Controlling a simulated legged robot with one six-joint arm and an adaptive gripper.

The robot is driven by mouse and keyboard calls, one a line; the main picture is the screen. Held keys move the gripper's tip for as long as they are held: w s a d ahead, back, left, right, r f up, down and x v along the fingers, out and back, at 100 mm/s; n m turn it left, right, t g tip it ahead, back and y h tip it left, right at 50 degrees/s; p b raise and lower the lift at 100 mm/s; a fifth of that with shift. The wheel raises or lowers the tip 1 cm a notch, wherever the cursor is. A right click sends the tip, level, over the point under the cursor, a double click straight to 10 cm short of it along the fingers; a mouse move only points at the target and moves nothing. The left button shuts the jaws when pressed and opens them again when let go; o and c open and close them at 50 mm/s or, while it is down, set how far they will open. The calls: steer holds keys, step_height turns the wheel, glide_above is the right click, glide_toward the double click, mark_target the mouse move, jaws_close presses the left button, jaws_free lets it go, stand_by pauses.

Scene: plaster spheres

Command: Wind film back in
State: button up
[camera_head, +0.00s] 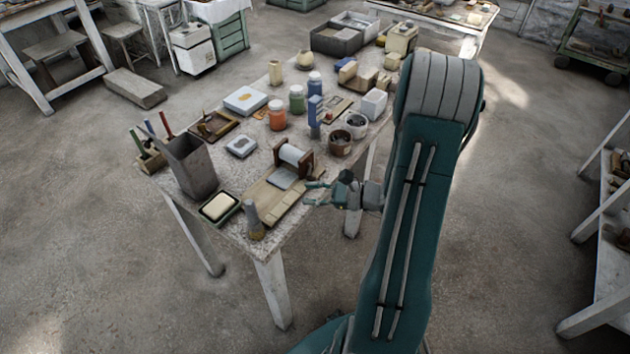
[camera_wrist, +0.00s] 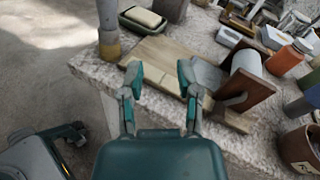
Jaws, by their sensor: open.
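A roll of pale film (camera_head: 293,156) sits between upright brown wooden end plates on a wooden board (camera_head: 262,196), near the table's front edge. A grey-white stretch of film (camera_head: 284,178) hangs out of the roll towards the board. In the wrist view the roll (camera_wrist: 246,62) and the loose film (camera_wrist: 207,76) lie just right of my fingers, partly behind the near end plate (camera_wrist: 245,92). My gripper (camera_head: 318,194) is open and empty, close to the board's right side. In the wrist view its fingers (camera_wrist: 159,78) point towards the board, apart from the film as far as I can tell.
A grey-handled brush-like thing (camera_head: 254,220) stands by the board's front end, and a soap-like block in a green dish (camera_head: 219,207) lies beside it. A tall grey bin (camera_head: 191,167) stands left. Jars (camera_head: 277,115) and tubs (camera_head: 340,142) crowd behind the roll.

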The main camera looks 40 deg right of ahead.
mark_target(316, 180)
steer(key=s+d+f+m+t+h, duration=0.2)
steer(key=d+f+m+t+h, duration=0.3)
steer(key=d+f+m+h, duration=0.45)
steer(key=w+y, duration=0.1)
steer(key=w, duration=0.2)
steer(key=w+a+r+n+y, duration=0.1)
steer(key=w, duration=0.2)
steer(key=w+a+y, duration=0.1)
steer(key=w, duration=0.3)
steer(key=shift+a+r, duration=0.1)
steer(key=shift+r, duration=0.1)
steer(key=shift+a, duration=0.1)
jaws_close()
